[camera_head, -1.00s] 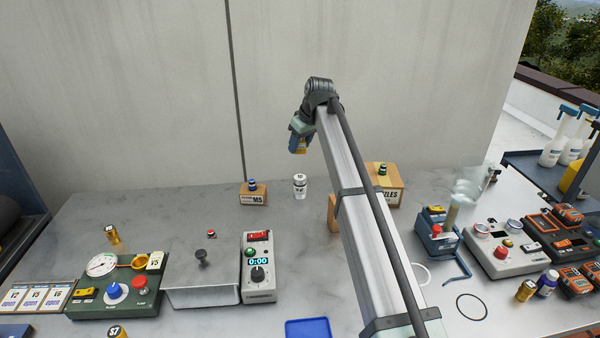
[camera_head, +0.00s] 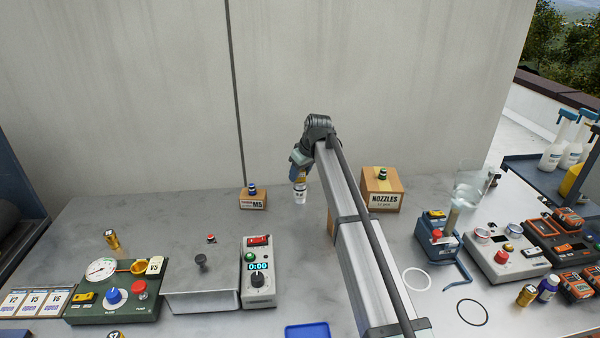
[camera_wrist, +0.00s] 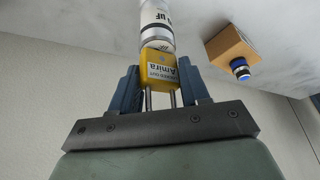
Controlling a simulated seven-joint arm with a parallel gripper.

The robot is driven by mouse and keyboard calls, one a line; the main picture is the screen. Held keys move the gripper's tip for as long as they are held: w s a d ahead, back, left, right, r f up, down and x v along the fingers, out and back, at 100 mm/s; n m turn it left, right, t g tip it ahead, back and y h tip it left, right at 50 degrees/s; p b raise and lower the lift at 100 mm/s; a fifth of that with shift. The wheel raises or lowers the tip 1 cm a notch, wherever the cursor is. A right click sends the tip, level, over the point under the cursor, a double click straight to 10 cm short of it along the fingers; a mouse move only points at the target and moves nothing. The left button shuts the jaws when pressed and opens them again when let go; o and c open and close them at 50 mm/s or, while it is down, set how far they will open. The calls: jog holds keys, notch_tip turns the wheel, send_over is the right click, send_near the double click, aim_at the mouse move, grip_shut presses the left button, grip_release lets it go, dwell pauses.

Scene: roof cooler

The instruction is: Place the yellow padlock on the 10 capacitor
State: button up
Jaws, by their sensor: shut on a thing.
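The yellow padlock (camera_wrist: 158,76) carries a white label reading "Amira". My gripper (camera_wrist: 158,80) is shut on its body, with the metal shackle pointing back toward my palm. The white cylindrical capacitor (camera_wrist: 156,17), with "uF" lettering visible, lies directly beyond the padlock in the wrist view. The padlock's end meets or nearly meets the capacitor's top; I cannot tell whether they touch. In the head view my gripper (camera_head: 300,173) is right above the capacitor (camera_head: 300,197), which stands upright on the bench. The number on the capacitor is not readable.
A cardboard box marked M5 (camera_head: 253,201) stands left of the capacitor, with a blue-topped item on it. A NOZZLES box (camera_head: 382,193) stands to the right. A timer box (camera_head: 258,277) and a blue tray (camera_head: 307,331) are nearer the front.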

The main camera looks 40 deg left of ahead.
jog(key=o, duration=1.1)
jog(key=shift+f, duration=0.15)
jog(key=v, duration=1.2)
jog(key=shift+a+r, duration=0.1)
jog(key=shift+r, duration=0.15)
